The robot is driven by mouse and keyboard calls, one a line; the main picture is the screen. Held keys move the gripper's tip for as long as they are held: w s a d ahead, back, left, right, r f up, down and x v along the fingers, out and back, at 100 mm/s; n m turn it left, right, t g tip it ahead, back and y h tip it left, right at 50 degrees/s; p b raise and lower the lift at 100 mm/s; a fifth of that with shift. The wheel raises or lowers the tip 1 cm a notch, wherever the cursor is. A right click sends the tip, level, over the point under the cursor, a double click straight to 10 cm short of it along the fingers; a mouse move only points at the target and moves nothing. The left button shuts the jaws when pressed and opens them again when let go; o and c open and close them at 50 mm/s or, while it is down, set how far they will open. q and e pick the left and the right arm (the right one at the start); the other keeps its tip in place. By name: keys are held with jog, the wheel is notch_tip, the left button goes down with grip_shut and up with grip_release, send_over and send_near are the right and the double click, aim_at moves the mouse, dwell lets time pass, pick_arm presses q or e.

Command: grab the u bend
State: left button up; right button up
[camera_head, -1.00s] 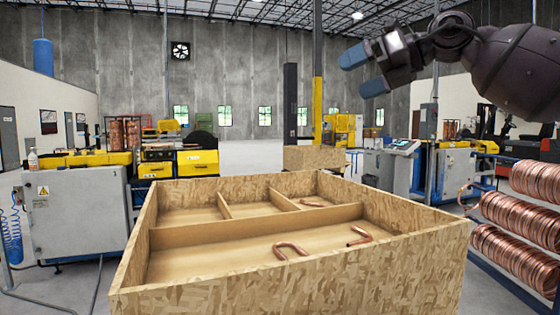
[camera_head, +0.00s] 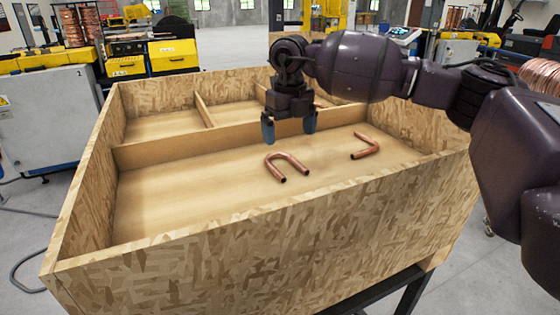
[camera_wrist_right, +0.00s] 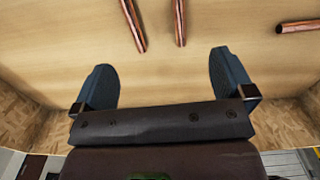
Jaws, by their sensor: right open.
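The copper u bend (camera_head: 287,164) lies flat in the large front compartment of the wooden crate (camera_head: 215,235), its open ends toward the near wall. My right gripper (camera_head: 289,132) hangs above the compartment, pointing down, just behind the u bend in the head view. It is open and empty. In the right wrist view the two fingertips (camera_wrist_right: 162,85) are spread wide. The two legs of the u bend (camera_wrist_right: 180,22) show beyond them at the top, and its curve is out of frame. My left gripper is not in view.
Another bent copper tube (camera_head: 366,147) lies to the right of the u bend; its end (camera_wrist_right: 300,26) shows in the right wrist view. A wooden divider (camera_head: 190,150) and high crate walls bound the compartment. The compartment's left part is clear.

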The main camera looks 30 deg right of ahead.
aim_at(285, 169)
notch_tip(285, 169, down, 3)
jog(key=shift+w+f, duration=0.1)
jog(key=shift+f, duration=0.1)
jog(key=shift+w+a+f, duration=0.1)
jog(key=shift+w+f, duration=0.05)
jog(key=shift+f, duration=0.7)
jog(key=shift+w+a+f, duration=0.1)
jog(key=shift+w+f, duration=0.1)
jog(key=shift+f, duration=0.7)
jog(key=shift+w+f, duration=0.15)
jog(key=shift+f, duration=0.7)
jog(key=c, duration=0.8)
jog(key=shift+r, duration=0.1)
